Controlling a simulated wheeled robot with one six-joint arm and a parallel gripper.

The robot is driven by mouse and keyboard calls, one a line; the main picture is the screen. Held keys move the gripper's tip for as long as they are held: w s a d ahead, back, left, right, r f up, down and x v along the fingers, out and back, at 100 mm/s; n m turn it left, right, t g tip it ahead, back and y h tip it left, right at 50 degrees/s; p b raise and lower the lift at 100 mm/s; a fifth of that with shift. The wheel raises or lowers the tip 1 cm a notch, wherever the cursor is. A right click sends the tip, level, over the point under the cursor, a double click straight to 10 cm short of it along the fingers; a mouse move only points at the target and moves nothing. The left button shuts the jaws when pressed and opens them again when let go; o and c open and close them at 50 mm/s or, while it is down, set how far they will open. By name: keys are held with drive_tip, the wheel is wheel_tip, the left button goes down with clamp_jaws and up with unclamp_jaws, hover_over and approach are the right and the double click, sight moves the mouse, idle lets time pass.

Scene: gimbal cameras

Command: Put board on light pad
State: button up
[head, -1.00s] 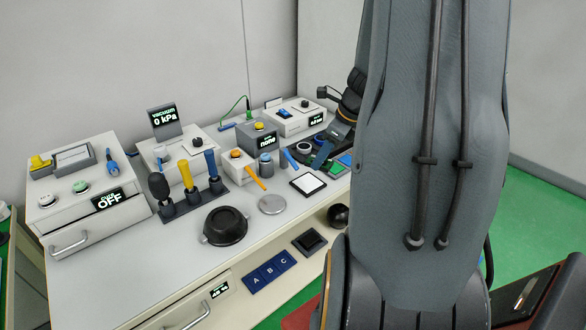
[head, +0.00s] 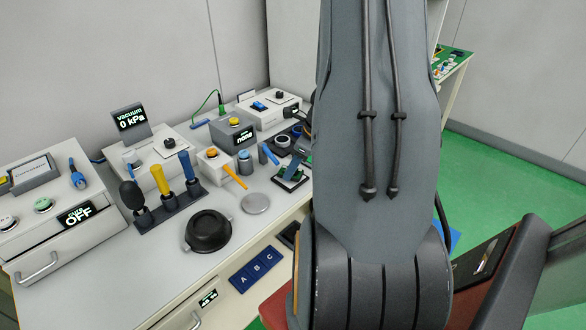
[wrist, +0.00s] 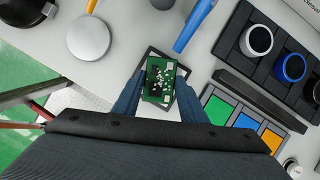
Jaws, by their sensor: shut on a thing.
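My gripper (wrist: 159,84) is shut on a small green circuit board (wrist: 160,80), with one blue-grey finger on each side of it. The board lies over the light pad, whose dark frame (wrist: 152,50) shows around the board's far end in the wrist view. A white part of the pad shows below the board there. In the head view the gripper (head: 297,160) and the board are over the pad (head: 291,183), close to my arm. I cannot tell whether the board touches the pad or hovers just above it.
A silver disc (wrist: 88,38) and a blue pen-like tool (wrist: 194,25) lie close by. A rack with cups (wrist: 256,41) and coloured tiles (wrist: 246,122) are at the right in the wrist view. A black round dish (head: 208,231) stands at the table's front.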

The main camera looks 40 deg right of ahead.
drive_tip(key=shift+f, duration=0.35)
drive_tip(key=shift+f, duration=0.1)
drive_tip(key=o, duration=1)
